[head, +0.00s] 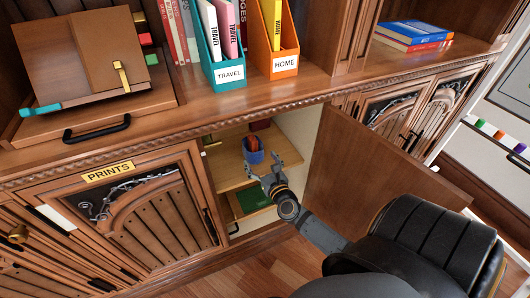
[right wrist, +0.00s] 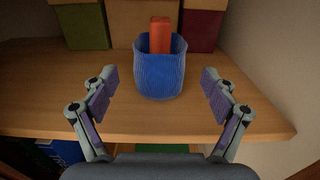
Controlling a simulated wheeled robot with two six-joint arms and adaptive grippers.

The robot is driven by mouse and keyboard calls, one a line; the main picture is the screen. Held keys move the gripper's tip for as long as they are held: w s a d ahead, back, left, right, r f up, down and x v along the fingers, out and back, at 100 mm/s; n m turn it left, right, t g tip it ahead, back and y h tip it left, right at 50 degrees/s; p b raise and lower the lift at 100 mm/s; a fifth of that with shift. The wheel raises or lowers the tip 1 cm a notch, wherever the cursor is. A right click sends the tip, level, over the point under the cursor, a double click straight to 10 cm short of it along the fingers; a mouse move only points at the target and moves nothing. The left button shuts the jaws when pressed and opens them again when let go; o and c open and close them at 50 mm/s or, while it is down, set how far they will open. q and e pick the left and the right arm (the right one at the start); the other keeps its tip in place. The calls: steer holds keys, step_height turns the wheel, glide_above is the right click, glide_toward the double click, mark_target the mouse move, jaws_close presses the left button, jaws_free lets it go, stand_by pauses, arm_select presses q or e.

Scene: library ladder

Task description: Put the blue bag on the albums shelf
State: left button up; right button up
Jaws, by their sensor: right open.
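The blue bag (right wrist: 160,76) stands upright on a wooden shelf (right wrist: 50,100) inside the open cabinet, with a red-orange item (right wrist: 160,36) sticking out of its top. In the head view the bag (head: 253,157) sits just beyond my right gripper (head: 264,172). My right gripper is open, and in the right wrist view its fingers (right wrist: 160,95) stand apart on either side in front of the bag, not touching it. No shelf labelled albums can be read in these views. My left gripper is not in view.
The open cabinet door (head: 375,170) stands to the right of my right arm. Boxes (right wrist: 202,30) stand behind the bag. A green item (head: 252,199) lies on the lower shelf.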

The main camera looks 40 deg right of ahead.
steer(key=s+a+f+n+g+y, duration=0.3)
steer(key=s+a+n+y, duration=0.15)
steer(key=a+n, duration=0.6)
steer(key=s+a+f+n+g+y, duration=0.35)
steer(key=s+a+n, duration=0.3)
steer(key=n, duration=0.65)
steer(key=s+d+f+n+g+h, duration=0.1)
steer(key=s+f+n+g, duration=0.2)
steer(key=s+n, duration=0.3)
steer(key=s+d+f+n+g+h, duration=0.1)
steer(key=s+f+n+g, duration=0.3)
steer(key=n, duration=0.6)
steer(key=s, duration=0.2)
steer(key=shift+s+d+f+h, duration=0.2)
steer(key=shift+s+h, duration=0.1)
steer(key=shift+s, duration=0.05)
steer(key=shift+g, duration=0.25)
